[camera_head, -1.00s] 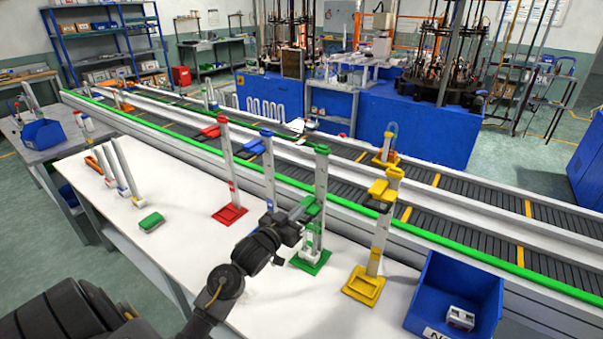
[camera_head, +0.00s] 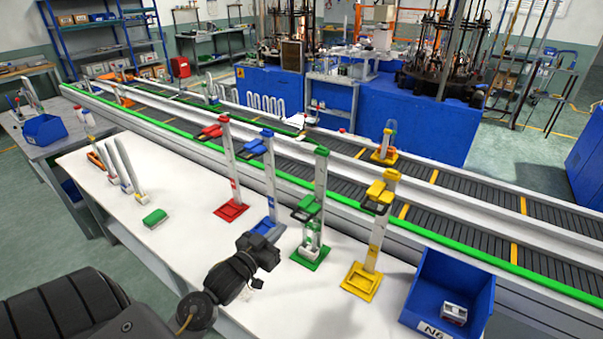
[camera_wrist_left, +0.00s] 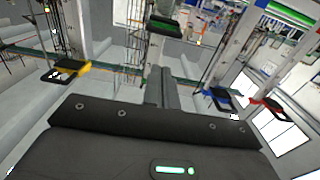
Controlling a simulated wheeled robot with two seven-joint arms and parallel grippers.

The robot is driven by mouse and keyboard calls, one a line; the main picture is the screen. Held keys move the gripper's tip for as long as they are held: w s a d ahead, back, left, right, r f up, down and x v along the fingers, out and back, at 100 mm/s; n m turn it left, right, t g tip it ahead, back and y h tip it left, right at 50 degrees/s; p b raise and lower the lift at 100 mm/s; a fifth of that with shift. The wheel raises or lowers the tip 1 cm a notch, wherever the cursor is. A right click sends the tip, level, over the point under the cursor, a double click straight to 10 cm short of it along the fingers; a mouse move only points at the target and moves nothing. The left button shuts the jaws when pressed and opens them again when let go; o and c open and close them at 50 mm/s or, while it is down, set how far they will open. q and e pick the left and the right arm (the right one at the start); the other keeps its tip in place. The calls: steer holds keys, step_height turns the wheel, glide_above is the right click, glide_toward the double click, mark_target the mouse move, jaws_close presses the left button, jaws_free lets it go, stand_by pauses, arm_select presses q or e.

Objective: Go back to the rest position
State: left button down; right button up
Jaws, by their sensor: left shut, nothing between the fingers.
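My left gripper (camera_head: 262,250) is shut and empty above the white table, left of the green stand and in front of the blue one. Its closed fingers show in the left wrist view (camera_wrist_left: 160,88). The red stand (camera_head: 229,170), blue stand (camera_head: 269,180), green stand (camera_head: 319,190) and yellow stand (camera_head: 379,235) stand upright in a row, each with a coloured arm near the top. A small clear and white item (camera_head: 312,238) is at the foot of the green stand. My right gripper is not in view.
A blue bin (camera_head: 447,290) with a small grey and red part is at the table's right end. A green block (camera_head: 154,219) lies on the white table (camera_head: 110,240). The conveyor (camera_head: 460,210) runs behind the stands. The table's front-left middle is clear.

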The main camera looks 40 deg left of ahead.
arm_select(q)
steer(key=shift+s, duration=0.25)
stand_by(0.4)
